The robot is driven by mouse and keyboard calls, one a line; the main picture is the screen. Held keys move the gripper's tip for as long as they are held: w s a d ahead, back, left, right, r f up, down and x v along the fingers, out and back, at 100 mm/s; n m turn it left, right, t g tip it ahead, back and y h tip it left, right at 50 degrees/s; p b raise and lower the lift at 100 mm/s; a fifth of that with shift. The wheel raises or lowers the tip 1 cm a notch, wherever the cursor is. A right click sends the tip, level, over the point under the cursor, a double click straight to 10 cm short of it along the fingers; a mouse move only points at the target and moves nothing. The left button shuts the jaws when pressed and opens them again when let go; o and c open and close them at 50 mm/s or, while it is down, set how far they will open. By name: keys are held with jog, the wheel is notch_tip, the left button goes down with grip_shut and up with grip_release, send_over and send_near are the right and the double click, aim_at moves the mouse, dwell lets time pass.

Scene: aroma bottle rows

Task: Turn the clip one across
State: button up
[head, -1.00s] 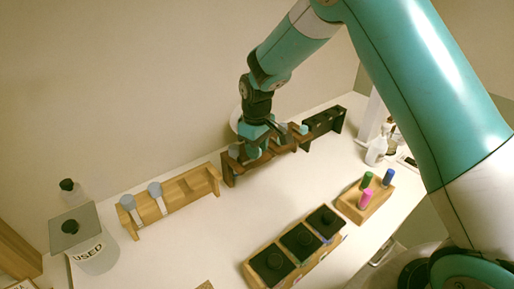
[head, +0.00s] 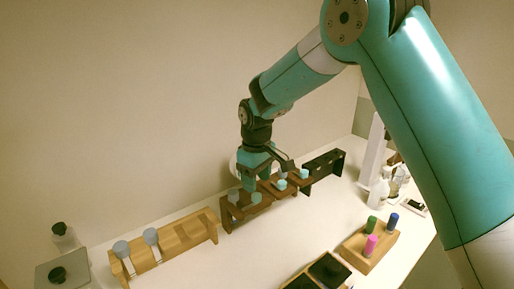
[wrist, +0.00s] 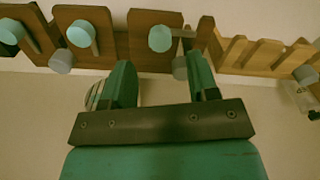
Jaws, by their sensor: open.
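My gripper (head: 252,186) is open and empty, over the dark brown rack (head: 268,206) at the wall. In the wrist view my gripper (wrist: 162,85) has its two fingers spread. A teal cap (wrist: 160,38) on the rack shows beyond the gap between them, and a grey cap (wrist: 182,67) shows close to the right finger. More teal caps (wrist: 80,34) and another grey cap (wrist: 61,62) show to the left. I cannot make out for certain which small part is the clip; my arm and fingers hide some of the rack.
A pale wooden rack (head: 187,233) with two grey-capped tubes stands left. A darker rack (head: 324,165) stands to the right.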

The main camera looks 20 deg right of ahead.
aim_at(257, 195)
notch_tip(257, 195, up, 13)
jog(key=b, duration=0.1)
jog(key=shift+f+b, duration=0.15)
jog(key=shift+b, duration=0.25)
jog(key=shift+s, duration=0.15)
